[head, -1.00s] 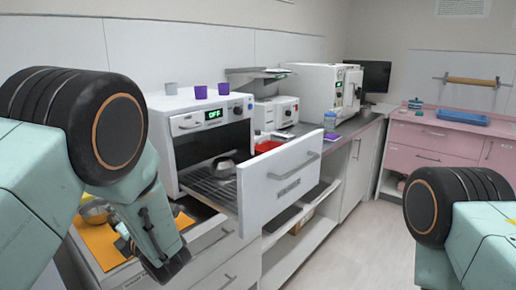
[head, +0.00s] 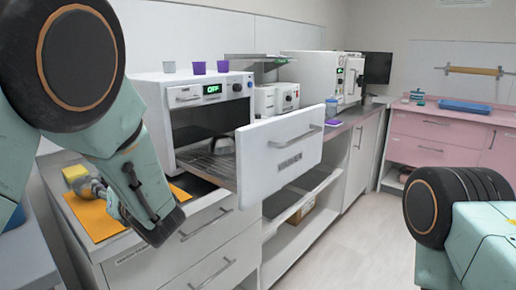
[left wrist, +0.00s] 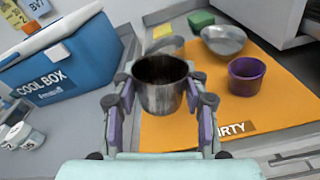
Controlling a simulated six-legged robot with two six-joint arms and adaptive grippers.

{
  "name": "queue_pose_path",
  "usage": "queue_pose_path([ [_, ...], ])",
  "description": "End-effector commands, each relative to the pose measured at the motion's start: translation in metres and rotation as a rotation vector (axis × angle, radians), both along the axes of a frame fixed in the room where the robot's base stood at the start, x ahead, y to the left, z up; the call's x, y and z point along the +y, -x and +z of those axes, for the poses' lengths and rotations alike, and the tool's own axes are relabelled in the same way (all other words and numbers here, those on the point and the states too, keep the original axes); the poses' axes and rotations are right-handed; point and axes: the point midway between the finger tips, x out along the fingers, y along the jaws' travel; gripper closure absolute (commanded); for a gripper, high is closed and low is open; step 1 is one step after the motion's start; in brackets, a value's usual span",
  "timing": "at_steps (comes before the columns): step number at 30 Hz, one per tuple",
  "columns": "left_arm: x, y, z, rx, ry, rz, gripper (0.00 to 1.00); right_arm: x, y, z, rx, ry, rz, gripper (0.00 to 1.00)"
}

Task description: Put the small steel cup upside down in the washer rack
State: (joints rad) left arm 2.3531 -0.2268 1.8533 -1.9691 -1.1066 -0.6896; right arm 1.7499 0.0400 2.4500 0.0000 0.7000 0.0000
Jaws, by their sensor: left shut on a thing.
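A small steel cup (left wrist: 160,82) is held between the fingers of my left gripper (left wrist: 162,100) in the left wrist view. Its open mouth shows at the top. The gripper is shut on it, above the left edge of the orange mat. In the head view my left gripper (head: 112,203) is mostly hidden behind my own arm link, low over the mat (head: 97,224). The washer rack (head: 200,163) is pulled out of the white washer (head: 160,93), behind its open front. An upturned steel bowl (head: 222,145) sits on it. My right gripper is out of view.
A purple cup (left wrist: 246,76) and a steel bowl (left wrist: 223,40) stand on the mat. A green sponge (left wrist: 201,20) lies behind them. A blue cool box (left wrist: 62,62) stands left. The washer's open front panel (head: 280,150) juts out right of the rack.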

Motion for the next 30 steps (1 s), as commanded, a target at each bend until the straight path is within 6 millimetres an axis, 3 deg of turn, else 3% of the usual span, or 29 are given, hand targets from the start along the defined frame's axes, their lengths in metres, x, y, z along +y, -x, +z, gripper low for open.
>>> queue_pose_path([
  [12, 0.000, 0.000, -0.002, -0.207, 0.176, 0.027, 0.76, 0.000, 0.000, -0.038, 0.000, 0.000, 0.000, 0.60],
  [25, 0.000, 0.000, 0.000, -0.243, 0.208, 0.032, 0.76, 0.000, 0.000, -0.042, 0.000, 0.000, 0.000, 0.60],
  [30, 0.000, 0.000, -0.002, -0.302, 0.256, 0.040, 0.76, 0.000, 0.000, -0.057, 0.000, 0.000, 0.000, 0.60],
])
